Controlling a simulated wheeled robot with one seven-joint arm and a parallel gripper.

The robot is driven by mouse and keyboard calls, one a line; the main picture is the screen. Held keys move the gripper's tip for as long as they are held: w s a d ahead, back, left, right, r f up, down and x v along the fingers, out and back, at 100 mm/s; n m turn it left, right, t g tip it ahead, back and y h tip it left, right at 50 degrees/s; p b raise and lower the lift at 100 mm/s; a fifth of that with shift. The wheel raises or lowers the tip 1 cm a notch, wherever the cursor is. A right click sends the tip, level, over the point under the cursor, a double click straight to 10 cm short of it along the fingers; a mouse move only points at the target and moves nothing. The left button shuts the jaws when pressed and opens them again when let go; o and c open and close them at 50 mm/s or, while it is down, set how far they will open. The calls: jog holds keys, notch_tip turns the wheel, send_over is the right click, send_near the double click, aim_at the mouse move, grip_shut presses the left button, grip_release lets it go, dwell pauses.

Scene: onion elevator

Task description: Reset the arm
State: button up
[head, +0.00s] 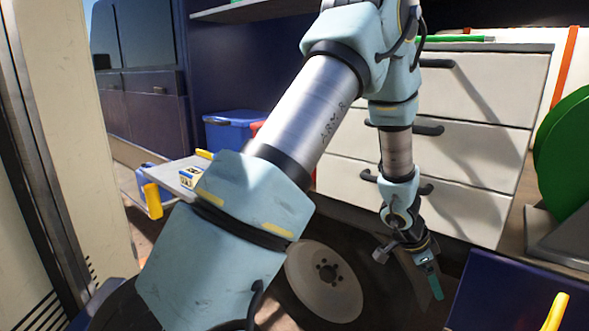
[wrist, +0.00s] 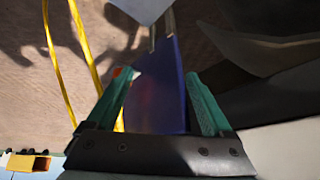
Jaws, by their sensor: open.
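My arm crosses the middle of the head view, its last part hanging down in front of the white drawer cabinet. My gripper (head: 432,280) is at the lower end, with a green finger pointing down. In the wrist view my gripper (wrist: 158,78) shows two green fingers spread apart, with nothing held between them. Beyond the fingers are a dark blue surface and a brown floor.
The white drawers (head: 462,125) with dark handles stand behind the arm. A green reel (head: 565,155) is at the right. A blue box (head: 232,132) and a pale shelf (head: 178,177) are at the left. Yellow lines (wrist: 62,75) cross the floor.

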jog(key=w+a+r+n+t+y, duration=0.1)
jog(key=w+a+r+n, duration=0.2)
jog(key=a, duration=0.4)
jog(key=w+a+r+n+t+y, duration=0.2)
jog(key=w+a+r+n, duration=0.1)
jog(key=a, duration=0.5)
jog(key=w+a+r+n+t+y, duration=0.1)
jog(key=w+a+r+n, duration=0.15)
jog(key=a, duration=0.45)
jog(key=s+a+r+n+g, duration=0.1)
jog(key=s+a+r+n, duration=0.1)
jog(key=s+a+n, duration=0.2)
jog(key=s+a+r+n+g+y, duration=0.1)
jog(key=s+a+n, duration=0.3)
jog(key=s+a, duration=0.4)
jog(key=a+r+g, duration=0.1)
jog(key=a, duration=0.3)
jog(key=shift+a+r+n+y, duration=0.3)
jog(key=shift+a+r+n, duration=0.05)
jog(key=shift+a+r, duration=0.05)
jog(key=shift+c, duration=0.3)
